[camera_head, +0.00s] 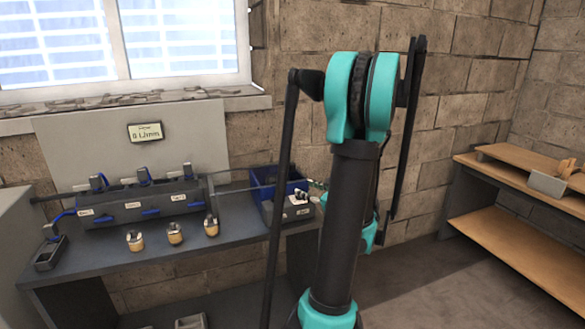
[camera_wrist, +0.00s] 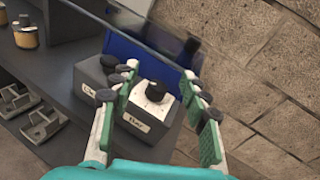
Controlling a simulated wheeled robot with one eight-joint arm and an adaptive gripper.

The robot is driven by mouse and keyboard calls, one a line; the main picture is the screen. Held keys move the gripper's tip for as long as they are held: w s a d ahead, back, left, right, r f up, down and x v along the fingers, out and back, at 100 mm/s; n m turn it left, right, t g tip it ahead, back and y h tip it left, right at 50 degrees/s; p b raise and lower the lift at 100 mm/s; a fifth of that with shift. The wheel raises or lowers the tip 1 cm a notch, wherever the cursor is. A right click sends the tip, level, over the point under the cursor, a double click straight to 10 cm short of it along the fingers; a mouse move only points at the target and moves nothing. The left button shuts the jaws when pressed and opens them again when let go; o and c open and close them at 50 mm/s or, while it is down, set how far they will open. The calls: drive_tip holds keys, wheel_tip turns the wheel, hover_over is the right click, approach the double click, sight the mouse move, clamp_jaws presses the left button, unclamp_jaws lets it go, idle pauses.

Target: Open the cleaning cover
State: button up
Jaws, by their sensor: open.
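My gripper (camera_wrist: 160,76) is open and empty in the wrist view, with green pads on its two fingers. Between and beyond the fingers is a grey box with a white top plate and a black knob (camera_wrist: 155,88). A second grey labelled box (camera_wrist: 90,82) with a dark knob stands left of it, partly behind the left finger. Their labels are too blurred to read surely, so I cannot tell which part is the cleaning cover. The white-topped box (camera_head: 299,197) also shows in the head view. My arm hides the gripper there.
A dark bench (camera_head: 150,250) carries a manifold (camera_head: 140,205) with blue handles and three tan-and-black cylinders (camera_head: 175,234). A blue bin (camera_wrist: 145,55) stands behind the boxes. A thin bar crosses above it. A wooden shelf unit (camera_head: 530,210) is at the right; the floor between is clear.

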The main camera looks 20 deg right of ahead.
sight(295, 167)
drive_tip(key=d+r+m+t+h, duration=0.1)
drive_tip(key=d+r+m+t, duration=0.15)
drive_tip(key=d, duration=0.25)
drive_tip(key=shift+m+g, duration=0.35)
drive_tip(key=x, duration=1.1)
drive_tip(key=f+x, duration=0.1)
drive_tip(key=x, duration=0.5)
drive_tip(key=shift+a, duration=0.1)
clamp_jaws()
